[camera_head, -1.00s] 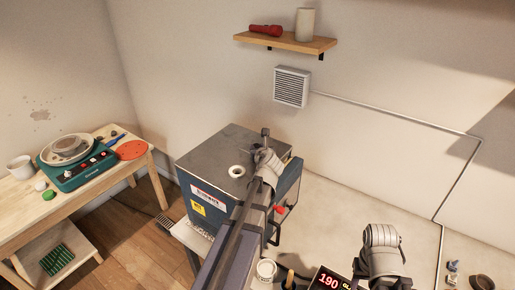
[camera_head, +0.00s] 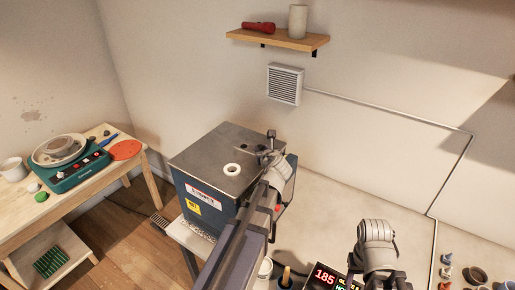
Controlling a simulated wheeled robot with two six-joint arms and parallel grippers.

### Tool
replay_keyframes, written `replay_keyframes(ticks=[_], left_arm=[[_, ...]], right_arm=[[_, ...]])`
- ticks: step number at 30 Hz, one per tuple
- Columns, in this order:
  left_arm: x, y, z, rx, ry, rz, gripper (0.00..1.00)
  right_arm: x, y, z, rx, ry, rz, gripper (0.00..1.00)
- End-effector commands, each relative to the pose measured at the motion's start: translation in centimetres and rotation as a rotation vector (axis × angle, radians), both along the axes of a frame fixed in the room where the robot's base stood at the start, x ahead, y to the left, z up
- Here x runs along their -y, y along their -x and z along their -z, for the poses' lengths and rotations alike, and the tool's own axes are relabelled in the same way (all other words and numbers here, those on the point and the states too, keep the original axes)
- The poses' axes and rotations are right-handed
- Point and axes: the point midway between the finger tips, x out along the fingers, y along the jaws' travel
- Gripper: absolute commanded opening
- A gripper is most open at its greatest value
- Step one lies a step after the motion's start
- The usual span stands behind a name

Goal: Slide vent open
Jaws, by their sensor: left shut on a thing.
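The kiln (camera_head: 209,195) is a blue box with a dark grey top, standing left of the picture's middle. A pale ring (camera_head: 232,169) lies on its top. My left gripper (camera_head: 268,147) is at the back right part of the kiln's top, fingers low against it. It is shut on a small part there, which looks like the vent slide; the fingers and wrist hide most of it. My left arm covers much of the kiln's right side. Of my right arm only the wrist shows at bottom right; its gripper is not visible.
A slatted vent grille (camera_head: 285,84) is on the wall below a shelf (camera_head: 278,40). A table (camera_head: 25,228) with a pottery wheel (camera_head: 70,165) stands left. A display (camera_head: 326,277) reading 185 is at the bottom. The wall-side surface behind is clear.

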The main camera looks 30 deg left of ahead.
Motion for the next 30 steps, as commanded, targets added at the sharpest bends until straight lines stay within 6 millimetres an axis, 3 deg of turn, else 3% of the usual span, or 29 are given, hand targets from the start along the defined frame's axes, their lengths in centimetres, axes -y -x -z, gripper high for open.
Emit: replay_keyframes(ticks=[2, 3, 10, 22, 30], left_arm=[[0.2, 0.0, 0.1, 0.0, 0.006, 0.001, 0.0], [0.2, 0.1, 0.1, 0.0, 0.006, 0.001, 0.35], [0.1, 0.1, 0.1, 0.0, 0.005, 0.001, 0.61], [0.4, 0.5, -0.3, -0.001, 0.004, 0.001, 0.62], [2.6, 3.2, -1.8, 0.0, 0.003, 0.002, 0.62]], right_arm=[[0.0, 0.0, 0.0, 0.0, 0.0, 0.0, 0.5], [0.0, 0.0, 0.0, 0.0, 0.0, 0.0, 0.5], [0.0, 0.0, 0.0, 0.0, 0.0, 0.0, 0.5], [0.0, 0.0, -0.3, 0.0, 0.0, 0.0, 0.5], [0.0, 0.0, -1.8, -0.001, 0.0, -0.001, 0.5]])
